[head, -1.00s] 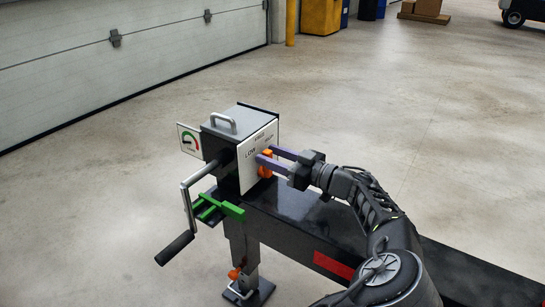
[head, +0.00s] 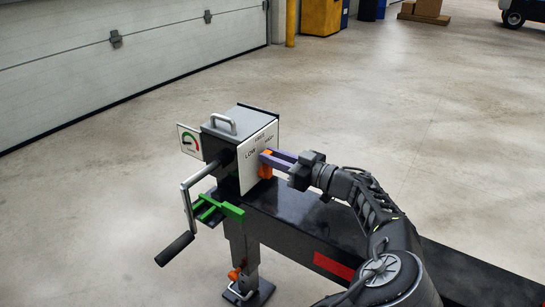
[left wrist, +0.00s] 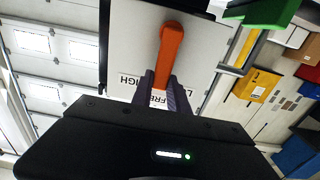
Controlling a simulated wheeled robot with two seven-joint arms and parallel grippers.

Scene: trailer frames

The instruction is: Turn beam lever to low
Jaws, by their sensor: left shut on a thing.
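The orange beam lever (head: 265,172) is on the white front plate (head: 254,158) of a grey box. The plate reads LOW on its left, HIGH on its right and a word in the middle. My left gripper (head: 266,157) reaches in from the right, its purple fingers shut on the lever. In the left wrist view the lever (left wrist: 172,45) has its rounded end at the top. Its lower part is between the fingers (left wrist: 162,88), near the FREE label. The lever tilts only slightly there. The fingers partly hide the lever and labels. My right gripper is out of view.
A hand crank (head: 188,206) and a green bracket (head: 218,208) stick out at the box's left. A gauge plate (head: 189,141) is behind them. A dark beam (head: 291,213) runs below my arm. The concrete floor around is open.

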